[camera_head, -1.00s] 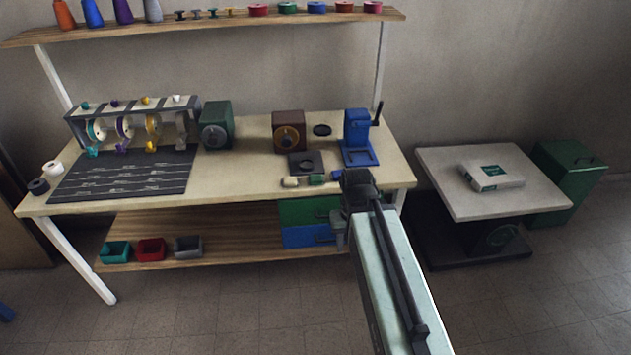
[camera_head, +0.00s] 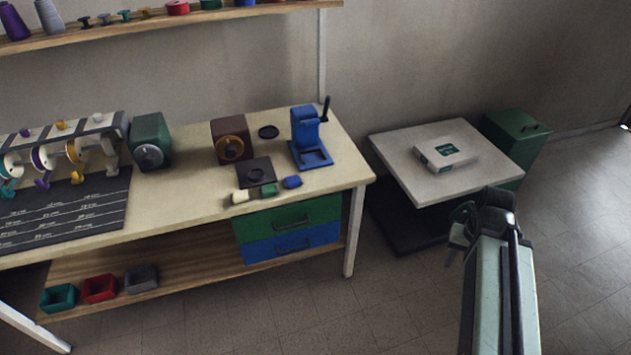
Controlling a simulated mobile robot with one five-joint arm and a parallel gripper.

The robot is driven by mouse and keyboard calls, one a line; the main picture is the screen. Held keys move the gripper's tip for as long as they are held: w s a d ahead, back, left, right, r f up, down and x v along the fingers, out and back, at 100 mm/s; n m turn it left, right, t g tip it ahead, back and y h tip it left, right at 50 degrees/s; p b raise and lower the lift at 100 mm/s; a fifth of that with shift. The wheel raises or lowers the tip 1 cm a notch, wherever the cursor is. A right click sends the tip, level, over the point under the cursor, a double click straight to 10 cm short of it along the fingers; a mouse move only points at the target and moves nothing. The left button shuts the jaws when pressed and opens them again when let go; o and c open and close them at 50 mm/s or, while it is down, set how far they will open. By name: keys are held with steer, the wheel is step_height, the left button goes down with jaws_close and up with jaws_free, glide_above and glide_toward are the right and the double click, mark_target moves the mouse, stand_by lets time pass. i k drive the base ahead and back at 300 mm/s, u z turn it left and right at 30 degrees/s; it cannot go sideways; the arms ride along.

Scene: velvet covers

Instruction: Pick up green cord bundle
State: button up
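A small green bundle (camera_head: 269,190), which looks like the green cord bundle, lies at the front edge of the workbench (camera_head: 190,205). A cream bundle (camera_head: 241,196) is on its left and a blue bundle (camera_head: 292,183) on its right. My gripper (camera_head: 459,228) is well to the right of the bundles, past the bench's right end and in front of the small table. Its fingers are small and dark, so whether they are open or shut is unclear. I see nothing held.
A dark square plate (camera_head: 256,172) lies behind the bundles. A blue hand press (camera_head: 308,140), a brown device (camera_head: 231,140) and a green device (camera_head: 151,142) stand farther back. The small table (camera_head: 390,150) holds a white box (camera_head: 446,154). Floor in front is clear.

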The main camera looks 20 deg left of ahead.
mark_target(270, 191)
steer(key=z, duration=1.45)
steer(key=k, duration=2.6)
steer(key=u, duration=2.35)
steer(key=i, duration=1.05)
steer(key=z, duration=0.05)
